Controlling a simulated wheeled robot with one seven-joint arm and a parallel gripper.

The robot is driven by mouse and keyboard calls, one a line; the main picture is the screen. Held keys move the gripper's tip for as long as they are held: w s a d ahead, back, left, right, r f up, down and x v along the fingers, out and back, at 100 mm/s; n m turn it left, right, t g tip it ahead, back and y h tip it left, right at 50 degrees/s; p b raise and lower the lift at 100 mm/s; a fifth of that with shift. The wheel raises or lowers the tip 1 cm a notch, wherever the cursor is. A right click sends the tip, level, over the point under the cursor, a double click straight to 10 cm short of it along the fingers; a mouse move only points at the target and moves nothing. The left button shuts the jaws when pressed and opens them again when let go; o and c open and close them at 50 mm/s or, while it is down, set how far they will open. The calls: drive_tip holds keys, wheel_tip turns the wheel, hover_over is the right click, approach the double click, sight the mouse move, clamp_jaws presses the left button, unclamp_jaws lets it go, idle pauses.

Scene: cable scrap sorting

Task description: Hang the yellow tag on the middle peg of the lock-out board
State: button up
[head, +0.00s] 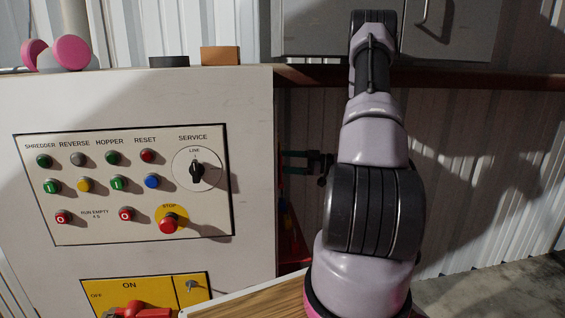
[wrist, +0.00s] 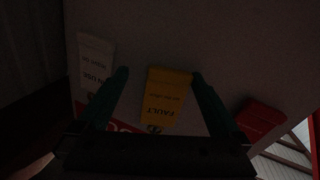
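In the wrist view, which is dark and upside down, the yellow tag (wrist: 166,90) reads FAULT and hangs on a pale panel. A white tag (wrist: 96,62) is to its left and a red tag (wrist: 260,117) to its right. My gripper (wrist: 160,74) is open, its dark green fingers apart on either side of the yellow tag. The right fingertip is close to the tag's edge; I cannot tell if it touches. In the head view my gripper (head: 308,160) is small, beside the cabinet's right side. Pegs are not clearly visible.
The cabinet (head: 254,130) carries a button panel (head: 125,185) and a yellow switch plate (head: 150,288) on its front. Pink ear muffs (head: 70,52), a dark block (head: 169,62) and an orange block (head: 220,55) sit on top. A wooden surface (head: 265,300) lies below my arm.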

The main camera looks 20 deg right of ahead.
drive_tip(key=v, duration=1)
drive_tip(key=shift+s+d, duration=0.2)
drive_tip(key=shift+d, duration=0.15)
